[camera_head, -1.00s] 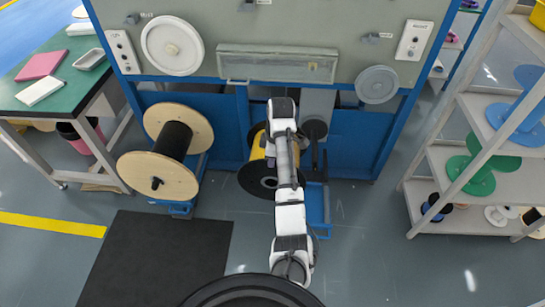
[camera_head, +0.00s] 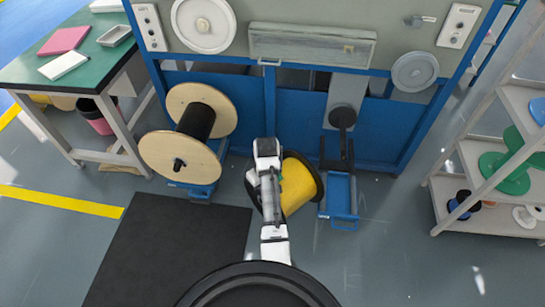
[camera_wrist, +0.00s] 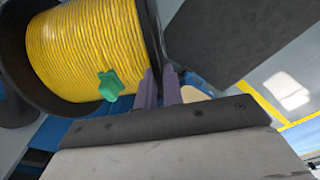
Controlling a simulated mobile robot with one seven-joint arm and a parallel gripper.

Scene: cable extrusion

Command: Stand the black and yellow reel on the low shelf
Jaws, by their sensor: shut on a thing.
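The black and yellow reel (camera_head: 298,190) has black flanges and yellow cable wound on it. In the head view it is tilted and held in front of the machine, left of the blue stand (camera_head: 341,200); my arm covers its left part. My gripper (camera_wrist: 160,78) is shut on the black flange in the wrist view, beside the yellow cable (camera_wrist: 85,45). A green piece (camera_wrist: 110,86) sits on the cable. The fingertips are hidden in the head view. The low shelf (camera_head: 475,226) is the bottom board of the grey rack at the right, with small reels on it.
Green reels (camera_head: 507,172) lie on the shelf above. A wooden reel (camera_head: 180,155) with black cable stands left of my arm. A black mat (camera_head: 165,250) lies on the floor at the left. The floor between the blue stand and the rack is clear.

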